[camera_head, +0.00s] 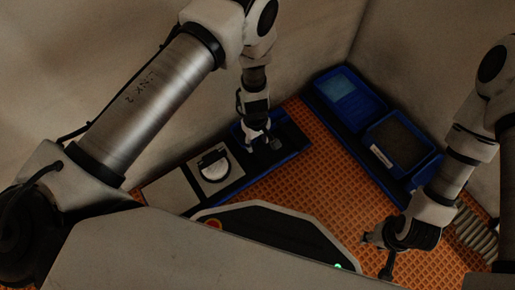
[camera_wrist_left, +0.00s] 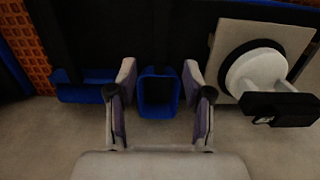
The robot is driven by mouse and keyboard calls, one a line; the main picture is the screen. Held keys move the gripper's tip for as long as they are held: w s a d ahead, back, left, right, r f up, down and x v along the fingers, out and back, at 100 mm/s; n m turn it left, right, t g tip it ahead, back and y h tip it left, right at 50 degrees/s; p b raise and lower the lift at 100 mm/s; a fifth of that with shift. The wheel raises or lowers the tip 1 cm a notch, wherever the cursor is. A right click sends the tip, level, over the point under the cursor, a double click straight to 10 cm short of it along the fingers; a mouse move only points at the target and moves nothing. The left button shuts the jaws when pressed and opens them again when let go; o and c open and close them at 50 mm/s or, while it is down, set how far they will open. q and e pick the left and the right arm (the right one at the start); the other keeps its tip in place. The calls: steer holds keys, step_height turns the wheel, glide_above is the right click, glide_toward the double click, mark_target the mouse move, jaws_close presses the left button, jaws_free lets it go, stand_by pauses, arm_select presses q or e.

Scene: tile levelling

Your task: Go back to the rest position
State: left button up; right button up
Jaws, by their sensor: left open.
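My left gripper (camera_head: 262,140) is over the blue-edged dark rack (camera_head: 290,137) near the wall in the head view. In the left wrist view its two fingers (camera_wrist_left: 160,90) are apart, with a small blue square holder (camera_wrist_left: 158,110) showing between and beyond them. Nothing is seen gripped, and I cannot tell whether the fingers touch the holder. A pale tile (camera_head: 207,188) with a white round handled device (camera_head: 214,170) lies left of this gripper; the device shows at the right in the wrist view (camera_wrist_left: 258,70). My right gripper (camera_head: 382,252) hangs at the lower right; its finger opening is unclear.
Another pale tile (camera_head: 168,193) lies further left. Two blue bins (camera_head: 350,98) (camera_head: 432,160) stand at the back right, beside the wall. Grey ribbed pieces (camera_head: 474,233) lie at the far right. The orange patterned surface (camera_head: 310,185) between the arms is clear.

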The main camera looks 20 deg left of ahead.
arm_select(q)
step_height(320, 180, up, 5)
steer(key=shift+w+a, duration=0.1)
